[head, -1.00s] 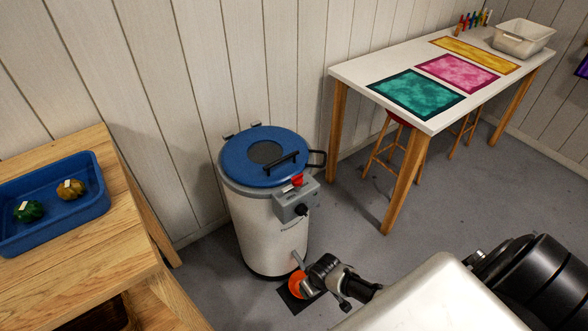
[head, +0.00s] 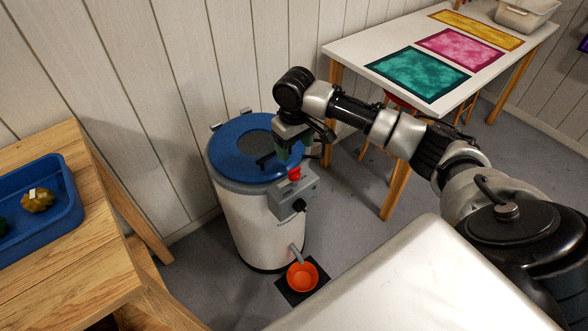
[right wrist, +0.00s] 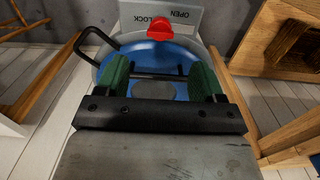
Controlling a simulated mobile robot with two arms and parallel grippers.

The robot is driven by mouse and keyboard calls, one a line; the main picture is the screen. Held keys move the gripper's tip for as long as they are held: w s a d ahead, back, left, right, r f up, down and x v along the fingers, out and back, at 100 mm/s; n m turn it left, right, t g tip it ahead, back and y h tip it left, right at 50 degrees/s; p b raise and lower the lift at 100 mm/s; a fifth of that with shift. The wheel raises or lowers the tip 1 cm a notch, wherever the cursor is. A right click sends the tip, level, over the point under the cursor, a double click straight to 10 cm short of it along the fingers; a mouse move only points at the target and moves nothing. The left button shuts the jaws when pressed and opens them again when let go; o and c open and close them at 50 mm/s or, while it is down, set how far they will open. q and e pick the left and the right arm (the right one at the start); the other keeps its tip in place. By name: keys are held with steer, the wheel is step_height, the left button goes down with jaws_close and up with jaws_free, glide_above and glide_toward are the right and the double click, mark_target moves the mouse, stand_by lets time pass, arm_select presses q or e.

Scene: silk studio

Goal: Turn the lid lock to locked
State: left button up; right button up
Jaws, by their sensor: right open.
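The lid lock is a red knob (head: 294,173) on the grey control box (head: 296,194) at the front of the white drum (head: 258,228). The blue lid (head: 228,158) lies on the drum. In the right wrist view the red knob (right wrist: 160,28) stands beyond the fingers, before a plate (right wrist: 165,18) lettered OPEN and LOCK. Which mark the knob points at I cannot tell. My right gripper (head: 283,158) is above the lid, just behind the knob, and hides part of the black handle. Its green fingers (right wrist: 162,78) are apart and empty in the right wrist view. My left gripper is not in view.
An orange bowl (head: 302,277) stands on a dark mat under the drum's spout. A wooden table (head: 95,262) with a blue tray (head: 62,222) is at left. A white table (head: 375,50) with coloured cloths is at right. Grey floor lies between.

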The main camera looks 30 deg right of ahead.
mark_target(294, 170)
step_height(294, 170, down, 10)
steer(key=shift+r+b, duration=0.15)
steer(key=shift+b, duration=0.3)
steer(key=c, duration=0.9)
